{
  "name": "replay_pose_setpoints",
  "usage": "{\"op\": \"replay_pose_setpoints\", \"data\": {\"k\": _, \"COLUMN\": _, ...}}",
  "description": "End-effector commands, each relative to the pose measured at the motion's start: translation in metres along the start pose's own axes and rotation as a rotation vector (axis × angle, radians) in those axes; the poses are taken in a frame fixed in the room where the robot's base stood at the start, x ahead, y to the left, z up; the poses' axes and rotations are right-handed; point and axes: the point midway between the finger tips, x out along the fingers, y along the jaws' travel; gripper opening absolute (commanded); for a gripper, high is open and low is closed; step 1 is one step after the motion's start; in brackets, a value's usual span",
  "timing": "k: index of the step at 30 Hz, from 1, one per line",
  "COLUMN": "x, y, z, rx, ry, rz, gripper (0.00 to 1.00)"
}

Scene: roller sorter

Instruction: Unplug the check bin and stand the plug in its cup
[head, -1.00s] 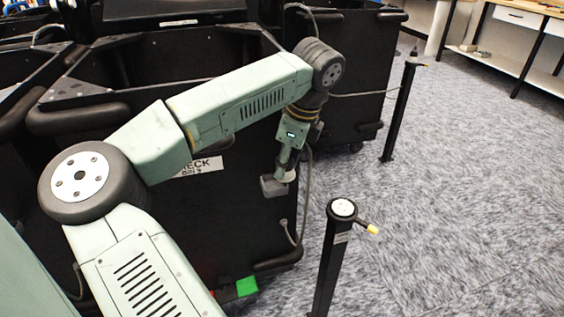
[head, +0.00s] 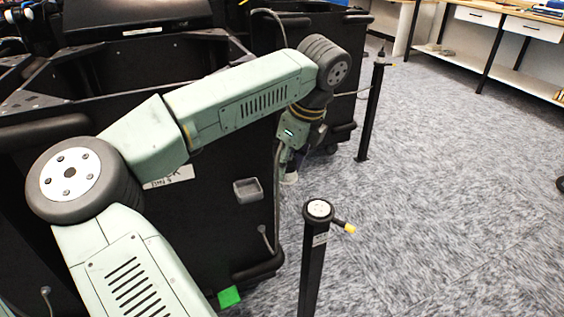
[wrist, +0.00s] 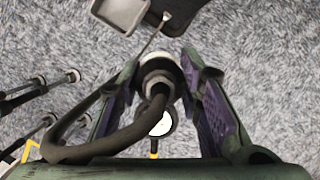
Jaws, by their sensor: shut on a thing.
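The check bin (head: 205,225) is a black bin with a white label (head: 168,178) partly covered by my arm. A grey square socket housing (head: 247,190) on its side stands empty; it also shows at the top of the wrist view (wrist: 122,12). My gripper (head: 288,166) is shut on the plug (wrist: 158,76), which has a pale collar and a dark cable (wrist: 105,148). The plug is clear of the bin, to the right of the housing. A black post (head: 310,265) carries a round white-topped cup (head: 319,208), below and right of my gripper; the plug partly hides a white disc (wrist: 162,123) in the wrist view.
A yellow-tipped arm (head: 349,228) sticks out from the cup post. A second post (head: 372,110) stands farther back beside another black bin. A green block (head: 229,297) lies at the check bin's foot. Grey carpet to the right is open, with a workbench (head: 500,60) behind.

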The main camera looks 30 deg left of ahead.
Motion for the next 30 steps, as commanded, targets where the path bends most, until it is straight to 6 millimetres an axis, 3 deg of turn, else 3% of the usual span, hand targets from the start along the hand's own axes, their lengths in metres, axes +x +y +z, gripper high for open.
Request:
{"op": "replay_pose_setpoints", "data": {"k": 15, "x": -0.006, "y": -0.008, "z": -0.022, "rx": -0.001, "ry": -0.001, "rz": 0.001, "gripper": 0.0}}
{"op": "replay_pose_setpoints", "data": {"k": 30, "x": -0.006, "y": -0.008, "z": -0.023, "rx": -0.002, "ry": 0.0, "rz": 0.001, "gripper": 0.0}}
